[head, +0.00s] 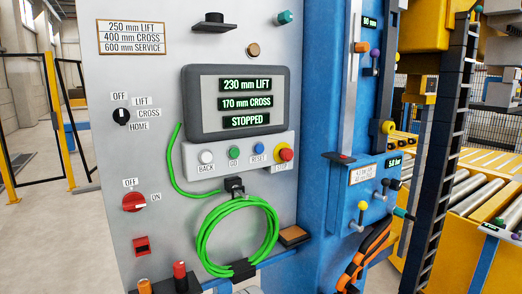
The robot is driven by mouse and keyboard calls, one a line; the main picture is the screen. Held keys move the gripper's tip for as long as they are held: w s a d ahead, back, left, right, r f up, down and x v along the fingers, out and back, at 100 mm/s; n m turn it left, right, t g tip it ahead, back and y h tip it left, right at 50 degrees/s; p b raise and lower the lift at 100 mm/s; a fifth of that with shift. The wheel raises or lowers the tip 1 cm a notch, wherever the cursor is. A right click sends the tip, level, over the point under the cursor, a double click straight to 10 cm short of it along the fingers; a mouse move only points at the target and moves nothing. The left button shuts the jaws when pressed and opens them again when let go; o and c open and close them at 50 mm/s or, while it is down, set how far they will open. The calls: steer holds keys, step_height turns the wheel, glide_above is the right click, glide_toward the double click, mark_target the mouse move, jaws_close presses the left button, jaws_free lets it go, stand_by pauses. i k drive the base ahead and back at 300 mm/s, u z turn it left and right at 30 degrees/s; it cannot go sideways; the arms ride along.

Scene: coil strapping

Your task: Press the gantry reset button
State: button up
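The reset button (258,148) is a small blue button above a RESET label on the light button strip (225,176). It sits between the green GO button (234,152) and the red STOP mushroom (286,153) on a yellow collar. The white BACK button (206,157) is at the strip's left. Above the strip, the grey display (193,112) reads 230 mm LIFT, 170 mm CROSS and STOPPED. Nothing covers the reset button. My gripper is not in view.
A coiled green cable (204,240) hangs below the strip. Left on the grey cabinet (150,75) are a black selector (122,116) and a red rotary switch (134,201).

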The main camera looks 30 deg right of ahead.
mark_target(259, 148)
steer(key=k, duration=0.55)
steer(key=u, duration=0.7)
steer(key=i, duration=0.9)
steer(key=z, duration=0.2)
